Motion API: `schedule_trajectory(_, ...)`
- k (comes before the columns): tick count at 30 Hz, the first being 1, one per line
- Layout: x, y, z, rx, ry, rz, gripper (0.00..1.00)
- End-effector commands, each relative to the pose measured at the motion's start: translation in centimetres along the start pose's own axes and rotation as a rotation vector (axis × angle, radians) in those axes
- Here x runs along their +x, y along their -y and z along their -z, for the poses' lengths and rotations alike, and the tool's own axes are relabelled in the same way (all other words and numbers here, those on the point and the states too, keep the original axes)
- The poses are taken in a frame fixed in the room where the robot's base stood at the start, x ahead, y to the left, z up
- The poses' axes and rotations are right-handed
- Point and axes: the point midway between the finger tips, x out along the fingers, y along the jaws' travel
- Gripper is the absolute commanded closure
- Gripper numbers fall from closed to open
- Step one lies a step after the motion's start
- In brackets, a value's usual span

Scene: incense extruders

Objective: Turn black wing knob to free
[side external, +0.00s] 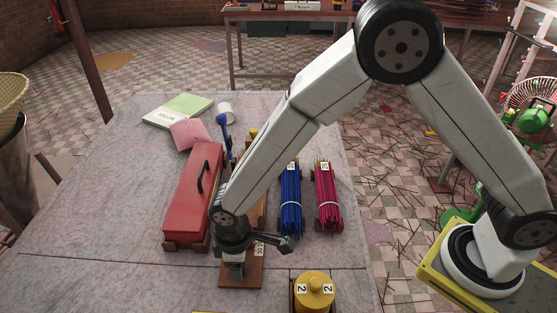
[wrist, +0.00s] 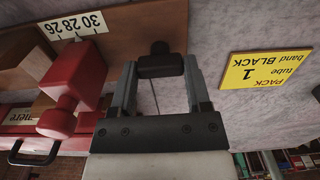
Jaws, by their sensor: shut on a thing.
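The black wing knob (wrist: 160,47) shows in the wrist view against the edge of a brown wooden board (wrist: 130,22). My gripper (wrist: 160,68) is shut on it, with one grey finger on each side. In the side external view my gripper (side external: 235,270) points down at the near part of the board (side external: 240,282). The knob cannot be made out there, and the arm hides part of the board. A red block with a rounded red end (wrist: 72,92) is left of the gripper in the wrist view, beside a white number scale (wrist: 77,25).
A red box (side external: 190,195) with a black handle stands left of the arm. Blue (side external: 291,205) and magenta (side external: 328,200) stick bundles lie to the right. A yellow cylinder (side external: 315,290) stands at the front. A yellow card (wrist: 265,80) lies on the grey table near the knob.

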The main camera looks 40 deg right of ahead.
Motion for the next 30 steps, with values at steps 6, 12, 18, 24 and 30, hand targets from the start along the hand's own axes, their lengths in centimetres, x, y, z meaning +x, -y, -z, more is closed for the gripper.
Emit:
schedule_trajectory(6, -0.1, 0.0, 0.1, -0.005, -0.002, -0.001, 0.97)
schedule_trajectory(12, -0.1, 0.0, 0.1, -0.003, -0.001, -0.001, 0.03)
schedule_trajectory(18, 0.0, 0.0, 0.0, -0.002, -0.001, -0.001, 0.03)
schedule_trajectory(24, -0.5, 0.0, 0.0, -0.001, -0.001, -0.001, 0.03)
schedule_trajectory(30, -2.1, 0.0, 0.1, -0.001, -0.003, -0.001, 0.03)
